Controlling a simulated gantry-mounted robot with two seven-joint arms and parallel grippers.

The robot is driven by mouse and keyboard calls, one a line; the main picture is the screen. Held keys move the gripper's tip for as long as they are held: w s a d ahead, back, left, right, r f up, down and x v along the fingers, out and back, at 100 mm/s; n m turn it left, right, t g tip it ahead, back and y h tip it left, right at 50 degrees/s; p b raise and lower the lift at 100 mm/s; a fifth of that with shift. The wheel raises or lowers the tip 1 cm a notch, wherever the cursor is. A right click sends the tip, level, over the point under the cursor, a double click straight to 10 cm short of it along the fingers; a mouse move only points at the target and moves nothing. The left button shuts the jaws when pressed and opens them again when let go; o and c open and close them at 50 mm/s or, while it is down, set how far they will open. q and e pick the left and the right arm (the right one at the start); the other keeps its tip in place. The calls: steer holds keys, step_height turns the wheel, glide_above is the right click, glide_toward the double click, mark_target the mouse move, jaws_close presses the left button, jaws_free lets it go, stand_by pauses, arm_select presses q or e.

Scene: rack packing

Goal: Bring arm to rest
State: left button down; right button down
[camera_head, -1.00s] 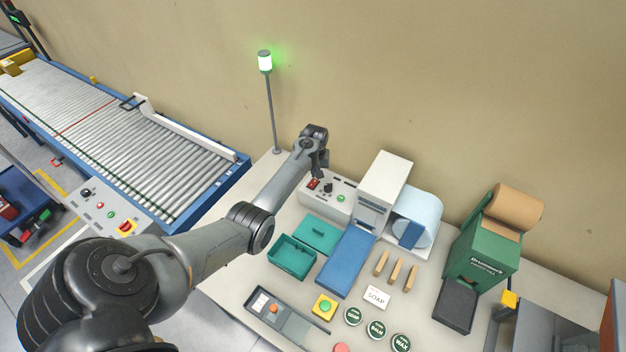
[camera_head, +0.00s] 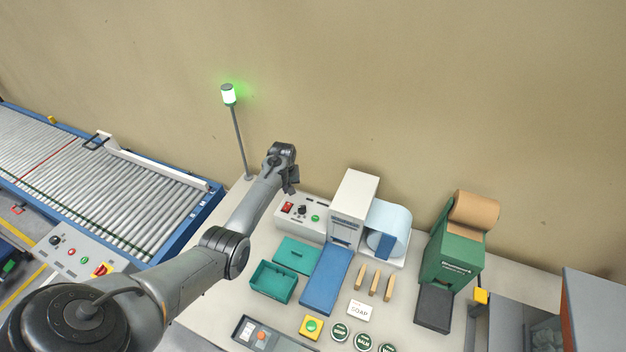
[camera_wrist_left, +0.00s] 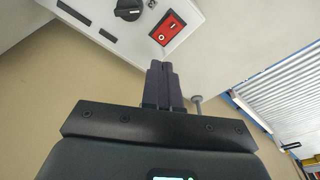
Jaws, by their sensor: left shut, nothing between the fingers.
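My left arm reaches in from the lower left in the head view. Its gripper (camera_head: 291,186) is above the back edge of the table, just left of a white control box (camera_head: 318,232) with a red switch and a black knob. In the left wrist view the gripper's dark fingers (camera_wrist_left: 163,82) are together with nothing between them. The red switch (camera_wrist_left: 167,28) and the black knob (camera_wrist_left: 128,8) show beyond the fingertips. The fingers look apart from the box. My right gripper is not in view.
On the table are a green open box (camera_head: 273,284), its lid, a blue slab (camera_head: 327,281), wooden bars, round tins and a yellow-based button (camera_head: 311,327). A green paper dispenser (camera_head: 452,255) stands at right. A lamp pole (camera_head: 239,142) rises behind the arm; a roller conveyor (camera_head: 110,190) lies left.

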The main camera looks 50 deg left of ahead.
arm_select(q)
steer(key=shift+s+d+m, duration=0.3)
steer(key=shift+s+d, duration=0.05)
steer(key=s+d+r+m+t+p, duration=0.1)
steer(key=s+d+m, duration=0.25)
steer(key=d, duration=0.45)
steer(key=s+d+m+y+p, duration=0.1)
steer(key=s+d+m, duration=0.3)
steer(key=d, duration=0.5)
steer(key=s+d+r+m+t+p, duration=0.1)
steer(key=s+d+m, duration=0.1)
steer(key=s+d, duration=0.45)
steer(key=s+d+r+m+h, duration=0.1)
steer(key=s+d+r, duration=0.3)
steer(key=d, duration=0.4)
steer(key=s+d+r+m+h, duration=0.1)
steer(key=s+d+r+m, duration=0.1)
steer(key=s+d+r, duration=0.3)
steer(key=s+d+p, duration=0.1)
steer(key=s+d, duration=0.1)
steer(key=d, duration=0.1)
steer(key=shift+t+h, duration=0.3)
steer(key=shift+h, duration=0.1)
steer(key=c, duration=1.8)
jaws_free()
